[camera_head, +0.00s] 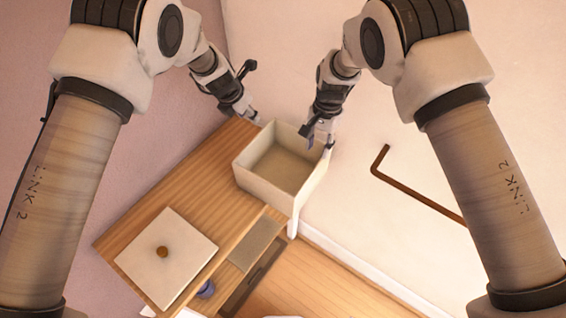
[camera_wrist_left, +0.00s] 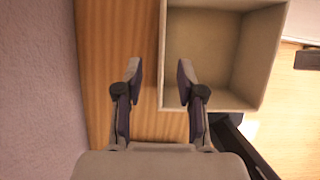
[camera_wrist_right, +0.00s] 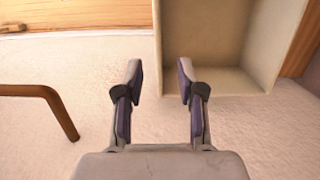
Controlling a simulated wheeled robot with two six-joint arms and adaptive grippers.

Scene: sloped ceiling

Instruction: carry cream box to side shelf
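The cream box (camera_head: 262,186) is open-topped and looks empty. It is at the far right end of a wooden table (camera_head: 190,195); whether its right side overhangs the edge I cannot tell. My left gripper (camera_head: 257,118) is at the box's far left corner, fingers apart. In the left wrist view the box (camera_wrist_left: 212,105) has one wall lying in line with the gap between the fingers (camera_wrist_left: 160,80). My right gripper (camera_head: 322,140) is at the far right side. In the right wrist view its fingers (camera_wrist_right: 160,80) are apart, with a wall of the box (camera_wrist_right: 235,86) ahead between them.
A lower ledge (camera_head: 255,245) and a small blue object (camera_head: 206,289) show below the table's edge. A brown rail (camera_head: 415,191) is on the right. Wooden floor (camera_head: 310,285) is open at the front.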

